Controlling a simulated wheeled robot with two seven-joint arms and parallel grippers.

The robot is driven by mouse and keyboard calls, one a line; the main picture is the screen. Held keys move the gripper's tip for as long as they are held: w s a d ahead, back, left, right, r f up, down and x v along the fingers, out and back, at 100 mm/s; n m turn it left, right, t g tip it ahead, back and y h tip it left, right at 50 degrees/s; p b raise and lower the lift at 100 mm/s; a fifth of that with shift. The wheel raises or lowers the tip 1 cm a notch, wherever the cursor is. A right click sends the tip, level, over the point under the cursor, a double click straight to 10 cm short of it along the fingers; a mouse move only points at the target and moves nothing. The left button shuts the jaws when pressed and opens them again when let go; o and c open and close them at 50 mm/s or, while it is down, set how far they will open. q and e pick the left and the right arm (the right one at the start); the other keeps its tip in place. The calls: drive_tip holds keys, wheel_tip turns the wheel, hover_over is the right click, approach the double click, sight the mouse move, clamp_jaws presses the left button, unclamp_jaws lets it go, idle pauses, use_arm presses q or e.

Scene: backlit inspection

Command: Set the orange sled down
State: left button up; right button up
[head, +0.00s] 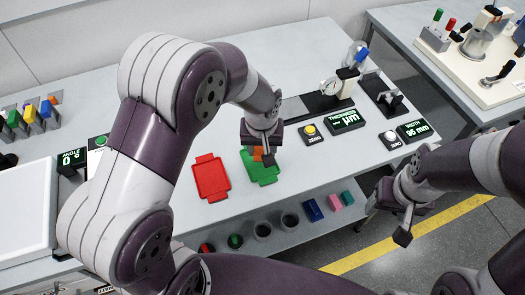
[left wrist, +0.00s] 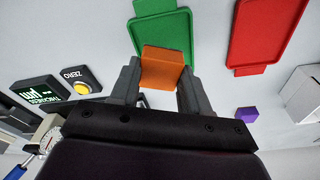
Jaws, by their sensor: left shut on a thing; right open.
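The orange sled (head: 258,153) is between the fingers of my left gripper (head: 264,156), which is shut on it; it also shows in the left wrist view (left wrist: 163,70) as an orange block between two dark fingers. The sled is at the green tray (head: 264,180), overlapping the edge of this tray in the left wrist view (left wrist: 165,28). I cannot tell whether the sled touches the tray or the table. My right gripper (head: 394,212) is open and empty, off the table's front right side.
A red tray (head: 211,178) lies left of the green one. A thickness gauge (head: 343,84) stands behind, with a yellow button box (head: 310,131) and displays nearby. A purple block (left wrist: 247,114) shows in the wrist view. Cups and coloured blocks (head: 313,210) sit on the lower shelf.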

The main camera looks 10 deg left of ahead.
sight(259, 156)
use_arm(q)
drive_tip(key=shift+w+a+f, duration=0.15)
drive_tip(key=shift+f, duration=0.65)
drive_tip(key=shift+w+a+f, duration=0.2)
drive_tip(key=shift+f, duration=0.65)
drive_tip(key=shift+w+a+f, duration=0.15)
drive_tip(key=shift+f, duration=0.65)
drive_tip(key=shift+f, duration=0.1)
drive_tip(key=o, duration=1.1)
drive_tip(key=shift+s, duration=0.1)
drive_tip(key=shift+c, duration=0.2)
drive_tip(key=r, duration=0.4)
drive_tip(key=s+r, duration=0.1)
drive_tip(key=r, duration=0.3)
drive_tip(key=s+r, duration=0.1)
drive_tip(key=r, duration=0.3)
drive_tip(key=s+a+m, duration=0.1)
drive_tip(key=s+a, duration=0.2)
drive_tip(key=s, duration=0.2)
drive_tip(key=s+a+f+m, duration=0.1)
drive_tip(key=s+a, duration=0.1)
drive_tip(key=s, duration=0.4)
drive_tip(key=shift+s+a+f+m, duration=0.25)
drive_tip(key=shift+a+m, duration=0.05)
drive_tip(key=shift+a, duration=0.1)
